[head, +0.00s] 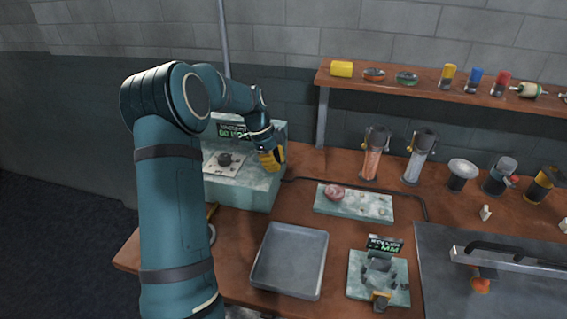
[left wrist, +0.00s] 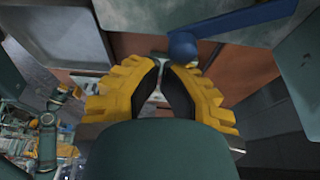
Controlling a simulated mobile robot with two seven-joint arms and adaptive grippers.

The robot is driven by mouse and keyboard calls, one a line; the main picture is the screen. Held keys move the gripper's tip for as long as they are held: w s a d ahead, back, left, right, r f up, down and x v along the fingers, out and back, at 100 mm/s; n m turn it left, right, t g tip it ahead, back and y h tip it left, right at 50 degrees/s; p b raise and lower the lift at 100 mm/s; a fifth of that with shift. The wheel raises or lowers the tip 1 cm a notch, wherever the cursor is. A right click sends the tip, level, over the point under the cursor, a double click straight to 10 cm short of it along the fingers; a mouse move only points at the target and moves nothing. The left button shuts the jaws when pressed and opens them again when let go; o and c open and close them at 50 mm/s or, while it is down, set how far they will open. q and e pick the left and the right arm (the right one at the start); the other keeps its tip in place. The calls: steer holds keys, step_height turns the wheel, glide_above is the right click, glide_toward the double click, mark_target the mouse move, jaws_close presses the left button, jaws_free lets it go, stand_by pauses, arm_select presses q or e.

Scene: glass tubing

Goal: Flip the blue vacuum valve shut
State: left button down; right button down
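A blue valve (left wrist: 183,46) with a round knob and a flat blue lever (left wrist: 235,20) shows in the left wrist view, the lever running up and to the right. I cannot make it out in the head view, where my arm and gripper cover part of that area. My left gripper (head: 272,160) is at the right front of the pale green pump box (head: 240,190), which has a lit display. In the left wrist view the yellow fingers (left wrist: 164,68) are brought together at the tips, with nothing seen between them, just short of the knob.
A grey tray (head: 288,262) and a pale slab (head: 355,205) with a pink lump lie on the brown bench. A small gauge stand (head: 379,280) is near the front. Two tube jars (head: 374,155) stand behind. A shelf (head: 430,88) holds several small items.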

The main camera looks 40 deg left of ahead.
arm_select(q)
steer(key=s+m, duration=0.1)
steer(key=a+m, duration=0.1)
steer(key=shift+s+a+m+g, duration=0.2)
steer(key=shift+s+m+g, duration=0.1)
steer(key=shift+s+g, duration=0.1)
steer(key=shift+w+p, duration=0.2)
steer(key=shift+p, duration=0.1)
steer(key=shift+w+a+p, duration=0.35)
steer(key=shift+w+a, duration=0.1)
